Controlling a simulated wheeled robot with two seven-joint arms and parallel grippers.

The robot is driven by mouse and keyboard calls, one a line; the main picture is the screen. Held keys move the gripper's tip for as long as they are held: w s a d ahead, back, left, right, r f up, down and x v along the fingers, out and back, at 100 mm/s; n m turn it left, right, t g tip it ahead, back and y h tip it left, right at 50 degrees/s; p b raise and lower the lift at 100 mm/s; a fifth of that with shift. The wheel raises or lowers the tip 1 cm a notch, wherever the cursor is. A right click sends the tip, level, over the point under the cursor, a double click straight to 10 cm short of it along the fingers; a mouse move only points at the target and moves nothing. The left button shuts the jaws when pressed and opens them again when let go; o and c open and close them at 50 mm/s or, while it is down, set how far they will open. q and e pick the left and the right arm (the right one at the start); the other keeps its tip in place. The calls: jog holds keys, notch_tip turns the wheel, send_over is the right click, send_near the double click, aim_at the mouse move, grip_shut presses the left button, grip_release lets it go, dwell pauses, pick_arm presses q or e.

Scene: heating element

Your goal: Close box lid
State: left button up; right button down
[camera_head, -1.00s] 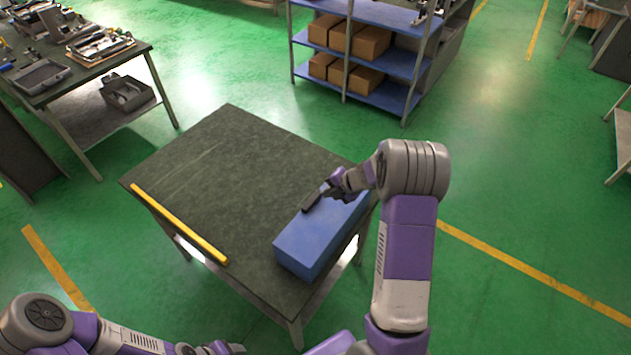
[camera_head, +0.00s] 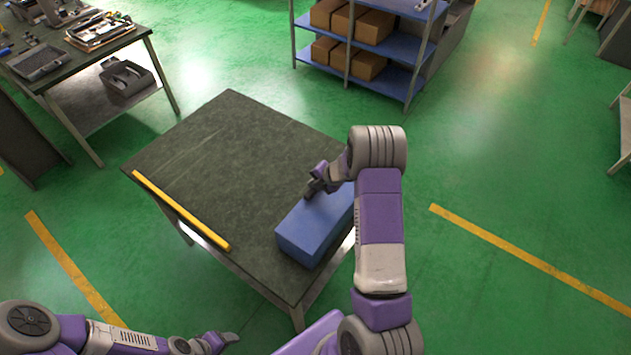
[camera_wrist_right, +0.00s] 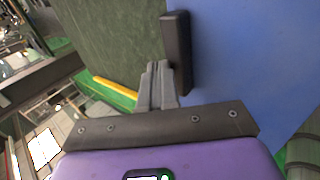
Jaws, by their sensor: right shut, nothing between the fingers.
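The blue box (camera_head: 312,227) stands on the right part of the dark table. Its top looks flat, with no gap visible under the lid; its far end is hidden behind my right arm. My right gripper (camera_head: 311,190) is at the lid's left edge, shut and empty. In the right wrist view the shut fingers (camera_wrist_right: 158,82) are beside a dark handle (camera_wrist_right: 177,45) at the edge of the blue lid (camera_wrist_right: 245,60); I cannot tell whether they touch. My left gripper (camera_head: 226,338) is low, in front of the table, its jaws too small to judge.
The dark table top (camera_head: 225,150) is clear left of the box, except for a yellow bar (camera_head: 180,210) along its left edge. A shelf with cardboard boxes (camera_head: 350,55) stands behind. Another workbench (camera_head: 75,75) with tools is at the far left.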

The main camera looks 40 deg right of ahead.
jog(key=shift+f, duration=0.1)
dwell(0.5)
jog(key=shift+a, duration=0.1)
jog(key=shift+r+p, duration=0.4)
jog(key=shift+p, duration=0.05)
notch_tip(320, 180, up, 5)
jog(key=p, duration=0.3)
jog(key=shift+p, duration=0.35)
notch_tip(320, 180, up, 8)
jog(key=p, duration=0.1)
jog(key=shift+r+p, duration=0.2)
jog(key=shift+p, duration=0.1)
